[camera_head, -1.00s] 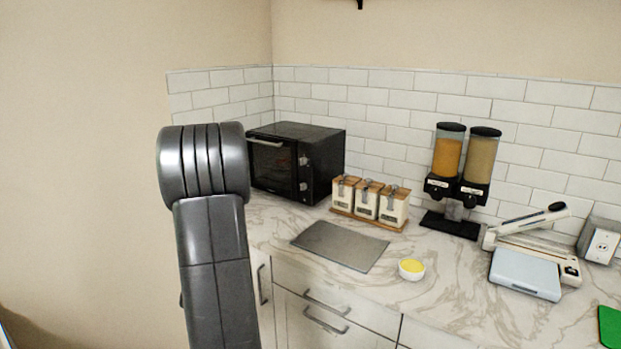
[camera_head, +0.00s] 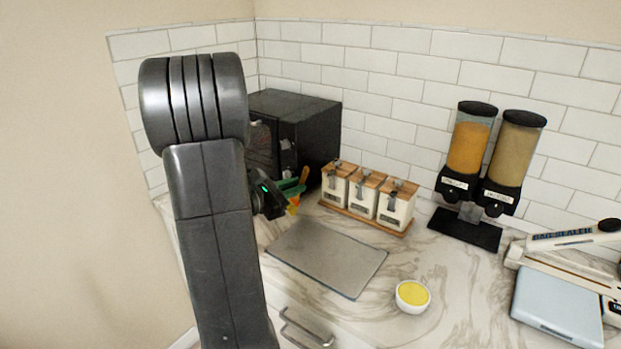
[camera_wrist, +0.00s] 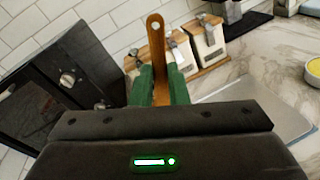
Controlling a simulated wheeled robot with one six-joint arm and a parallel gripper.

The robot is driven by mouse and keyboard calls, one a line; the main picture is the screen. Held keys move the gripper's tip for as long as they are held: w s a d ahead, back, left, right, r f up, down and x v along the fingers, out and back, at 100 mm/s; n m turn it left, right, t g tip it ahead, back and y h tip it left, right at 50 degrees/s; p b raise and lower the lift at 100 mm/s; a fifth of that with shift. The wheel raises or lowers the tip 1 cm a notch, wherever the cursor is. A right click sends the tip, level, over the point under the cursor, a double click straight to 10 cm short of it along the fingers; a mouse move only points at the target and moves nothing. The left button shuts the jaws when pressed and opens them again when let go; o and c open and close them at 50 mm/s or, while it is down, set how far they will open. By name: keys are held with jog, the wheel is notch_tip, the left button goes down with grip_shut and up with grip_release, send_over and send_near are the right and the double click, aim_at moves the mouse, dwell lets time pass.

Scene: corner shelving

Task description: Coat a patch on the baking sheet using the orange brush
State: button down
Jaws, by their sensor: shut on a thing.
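The baking sheet (camera_head: 330,258) is a flat grey rectangle on the marble counter, and part of it shows at the right in the wrist view (camera_wrist: 262,112). My gripper (camera_wrist: 160,88) has green fingers shut on the orange brush (camera_wrist: 156,45), whose handle with a hole points up and away. In the head view the brush (camera_head: 304,174) shows beside my arm, near the left end of the sheet. Its bristle end (camera_head: 292,209) is partly visible as a yellowish tip; whether it touches the sheet cannot be told. A white bowl of yellow contents (camera_head: 412,296) stands right of the sheet.
A black toaster oven (camera_head: 312,130) stands in the corner behind my gripper. Three canisters (camera_head: 366,193) on a wooden tray stand behind the sheet. A twin dispenser (camera_head: 485,170) and a sealer with a pale blue base (camera_head: 558,305) are at the right.

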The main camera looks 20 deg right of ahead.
aim_at(294, 202)
jog(key=shift+h, duration=0.3)
jog(key=shift+s+d+f+b, duration=0.15)
jog(key=shift+f+b, duration=0.55)
jog(key=shift+f, duration=0.45)
jog(key=shift+s+d+f+b, duration=0.15)
jog(key=shift+f+b, duration=0.55)
jog(key=shift+f, duration=0.45)
